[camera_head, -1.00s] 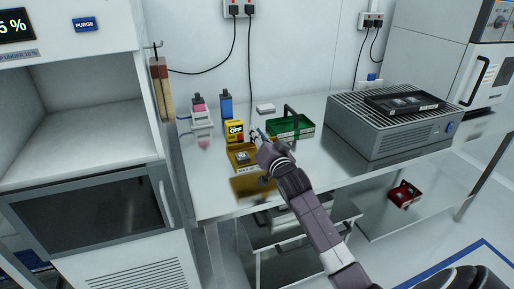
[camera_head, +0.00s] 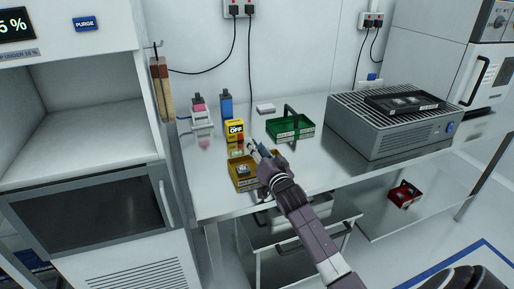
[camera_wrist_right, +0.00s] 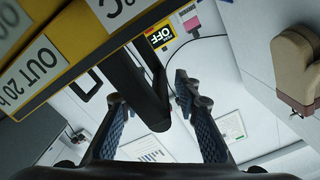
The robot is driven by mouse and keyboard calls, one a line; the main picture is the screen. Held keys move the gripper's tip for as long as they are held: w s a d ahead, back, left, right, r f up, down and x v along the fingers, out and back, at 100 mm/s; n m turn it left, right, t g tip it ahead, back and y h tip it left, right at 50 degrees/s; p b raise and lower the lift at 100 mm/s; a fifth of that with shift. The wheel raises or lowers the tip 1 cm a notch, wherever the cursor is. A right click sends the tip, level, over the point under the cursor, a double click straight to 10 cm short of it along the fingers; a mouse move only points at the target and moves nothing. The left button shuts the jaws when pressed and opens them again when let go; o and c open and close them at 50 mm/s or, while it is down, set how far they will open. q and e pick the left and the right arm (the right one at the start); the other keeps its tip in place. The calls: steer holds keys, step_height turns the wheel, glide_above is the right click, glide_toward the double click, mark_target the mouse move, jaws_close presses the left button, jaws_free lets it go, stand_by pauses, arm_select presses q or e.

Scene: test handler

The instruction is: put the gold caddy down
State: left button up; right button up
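The gold caddy (camera_head: 245,186) stands on the steel table near its front edge, with a small grey item inside. My right gripper (camera_head: 257,149) is just above and behind it, partly hiding it. In the right wrist view, the labelled gold wall of the caddy (camera_wrist_right: 75,45) fills the upper left. Its black handle (camera_wrist_right: 135,85) reaches between the spread fingers of my right gripper (camera_wrist_right: 150,95), with gaps on both sides. The gripper looks open. My left gripper is in no view.
A green caddy (camera_head: 290,129) stands behind to the right. A yellow OFF box (camera_head: 234,128), a pink-topped bottle (camera_head: 201,122) and a blue bottle (camera_head: 226,105) stand behind. A grey vented unit (camera_head: 392,137) fills the table's right. A red caddy (camera_head: 404,194) sits on the lower shelf.

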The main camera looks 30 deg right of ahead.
steer(key=v, duration=1.2)
steer(key=shift+r+b, duration=0.1)
steer(key=shift+b, duration=0.3)
